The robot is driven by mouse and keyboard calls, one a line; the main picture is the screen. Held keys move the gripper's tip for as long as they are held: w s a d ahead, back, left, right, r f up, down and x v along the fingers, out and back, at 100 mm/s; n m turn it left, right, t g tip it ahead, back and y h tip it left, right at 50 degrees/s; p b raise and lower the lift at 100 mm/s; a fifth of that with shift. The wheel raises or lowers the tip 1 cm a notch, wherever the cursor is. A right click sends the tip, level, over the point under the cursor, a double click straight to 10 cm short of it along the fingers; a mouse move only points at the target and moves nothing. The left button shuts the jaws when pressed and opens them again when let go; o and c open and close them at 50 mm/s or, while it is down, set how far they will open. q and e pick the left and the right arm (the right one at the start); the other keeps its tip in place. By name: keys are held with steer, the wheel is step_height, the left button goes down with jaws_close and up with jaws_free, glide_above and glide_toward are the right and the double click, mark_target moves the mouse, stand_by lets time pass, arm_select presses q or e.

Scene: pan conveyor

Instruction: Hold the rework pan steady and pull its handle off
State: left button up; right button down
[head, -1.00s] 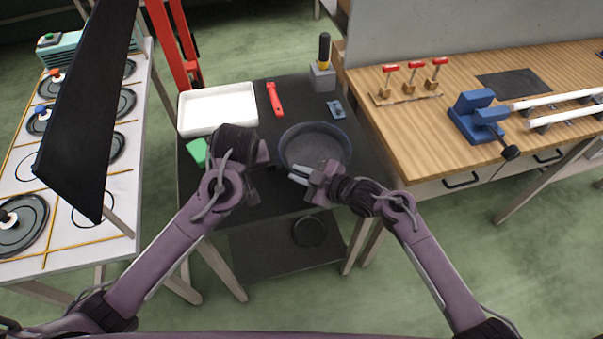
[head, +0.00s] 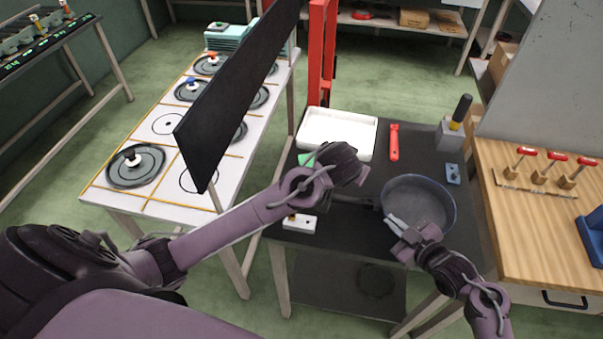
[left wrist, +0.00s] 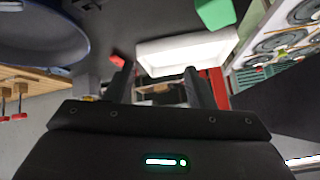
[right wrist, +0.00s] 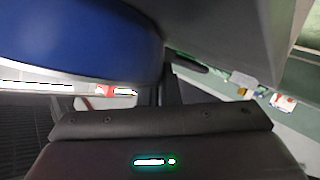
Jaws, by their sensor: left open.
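The rework pan (head: 425,205), dark grey with a blue rim, sits on the dark table. Its dark handle (head: 355,200) points left and is partly hidden behind my left arm. My right gripper (head: 394,222) is at the pan's near-left rim. In the right wrist view its fingers are close together beside the blue pan wall (right wrist: 80,40) and appear shut on it; the contact itself is hidden. My left gripper is above the table, left of the pan. In the left wrist view it (left wrist: 158,85) is open and empty, with the pan (left wrist: 35,35) off to one side.
A white tray (head: 371,142), a red tool (head: 394,142), a small blue part (head: 453,174) and a grey block with a yellow-black tool (head: 450,137) lie behind the pan. A white box (head: 299,224) sits at the front-left edge. A black panel (head: 225,100) stands left.

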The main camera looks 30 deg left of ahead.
mark_target(344, 200)
arm_select(q)
steer(key=s+a+m+g+h, duration=0.45)
steer(key=s+a+m, duration=0.3)
steer(key=m, duration=0.65)
steer(key=shift+t+h, duration=0.25)
steer(key=shift+t, duration=0.2)
steer(key=x, duration=1.2)
steer(key=shift+a+f, duration=0.15)
steer(key=shift+a, duration=0.25)
